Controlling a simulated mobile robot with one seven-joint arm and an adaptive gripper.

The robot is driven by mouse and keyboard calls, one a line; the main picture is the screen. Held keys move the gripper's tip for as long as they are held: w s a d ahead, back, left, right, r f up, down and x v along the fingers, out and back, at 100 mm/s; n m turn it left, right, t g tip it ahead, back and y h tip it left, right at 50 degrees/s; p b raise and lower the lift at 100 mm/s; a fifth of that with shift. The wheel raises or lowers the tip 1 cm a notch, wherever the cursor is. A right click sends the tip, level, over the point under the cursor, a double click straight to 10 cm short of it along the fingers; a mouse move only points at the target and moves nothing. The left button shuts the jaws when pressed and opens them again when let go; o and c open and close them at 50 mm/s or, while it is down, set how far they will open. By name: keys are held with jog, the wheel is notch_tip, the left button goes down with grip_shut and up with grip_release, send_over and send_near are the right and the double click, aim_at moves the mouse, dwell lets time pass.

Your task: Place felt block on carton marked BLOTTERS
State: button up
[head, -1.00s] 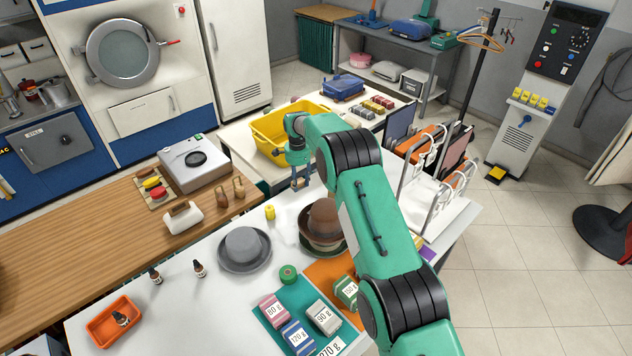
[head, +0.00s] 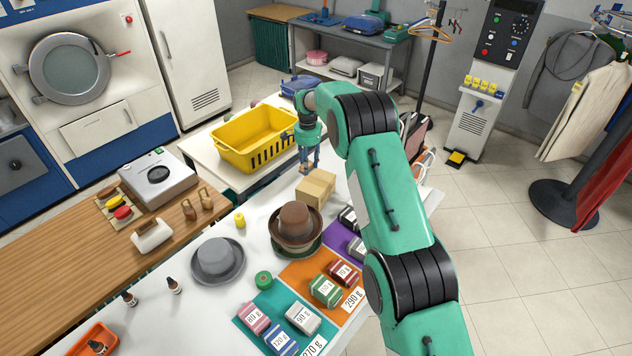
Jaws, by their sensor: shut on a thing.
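A brown cardboard carton (head: 315,188) stands on the white table behind the brown hat. I cannot read any marking on it. My gripper (head: 309,168) points down just behind the carton's top, in front of the yellow basket. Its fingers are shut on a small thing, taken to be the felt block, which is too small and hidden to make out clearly. I cannot tell whether the gripper or the held thing touches the carton.
A brown hat (head: 296,222) and grey hat (head: 218,258) sit in front of the carton. A yellow basket (head: 250,145) stands behind left. Labelled weight blocks lie on coloured mats at the front. A rack (head: 420,150) stands right, partly behind my arm.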

send_over(309, 189)
jog(key=shift+a+f, duration=0.1)
jog(key=shift+f, duration=3.05)
jog(key=shift+f, duration=0.1)
jog(key=shift+f, duration=1.8)
jog(key=shift+f, duration=0.15)
jog(key=o, duration=1.2)
jog(key=shift+c, duration=0.2)
jog(key=shift+r, duration=0.2)
notch_tip(309, 189, up, 12)
jog(key=shift+f, duration=0.1)
